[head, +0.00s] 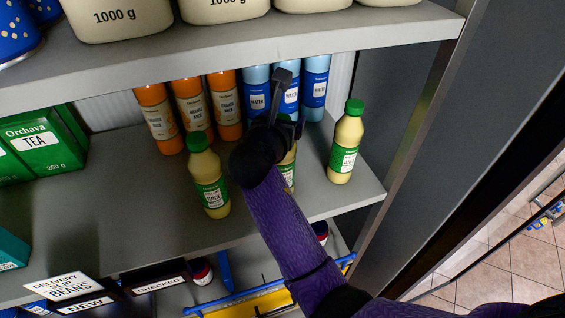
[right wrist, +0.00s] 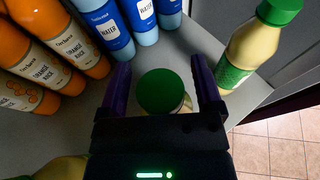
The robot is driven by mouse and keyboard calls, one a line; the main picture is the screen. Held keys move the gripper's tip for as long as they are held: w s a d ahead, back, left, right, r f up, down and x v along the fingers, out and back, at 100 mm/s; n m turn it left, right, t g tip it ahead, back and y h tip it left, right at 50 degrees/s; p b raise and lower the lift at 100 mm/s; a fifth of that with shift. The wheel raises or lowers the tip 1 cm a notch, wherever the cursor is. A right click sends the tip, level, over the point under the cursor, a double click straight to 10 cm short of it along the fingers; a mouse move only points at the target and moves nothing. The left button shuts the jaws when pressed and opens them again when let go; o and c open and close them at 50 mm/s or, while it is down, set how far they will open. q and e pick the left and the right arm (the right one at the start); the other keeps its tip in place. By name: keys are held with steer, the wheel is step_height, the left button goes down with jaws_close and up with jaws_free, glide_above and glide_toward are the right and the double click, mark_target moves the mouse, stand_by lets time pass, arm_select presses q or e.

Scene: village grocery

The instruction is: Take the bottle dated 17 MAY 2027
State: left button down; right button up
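Three pale yellow bottles with green caps and green labels stand upright on the middle shelf: a left bottle (head: 209,178), a middle bottle (head: 288,168) and a right bottle (head: 345,142). No date on them is readable. My right gripper (head: 277,128) is over the middle bottle and hides much of it in the head view. In the right wrist view the right gripper (right wrist: 161,78) is open, with a finger on each side of the middle bottle's green cap (right wrist: 160,92) and gaps between. The right bottle (right wrist: 252,45) stands beyond the right finger. My left gripper is not in view.
Orange juice bottles (head: 191,107) and blue water bottles (head: 257,92) stand in rows behind. Green tea boxes (head: 45,143) are at left. The upper shelf (head: 230,43) overhangs; a dark side panel (head: 430,110) bounds the right. Shelf left of the left bottle is bare.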

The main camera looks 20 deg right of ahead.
steer(key=shift+w+d+f, duration=0.15)
steer(key=shift+w+d, duration=0.05)
steer(key=shift+w, duration=0.05)
steer(key=c, duration=0.5)
jaws_close()
stand_by(0.4)
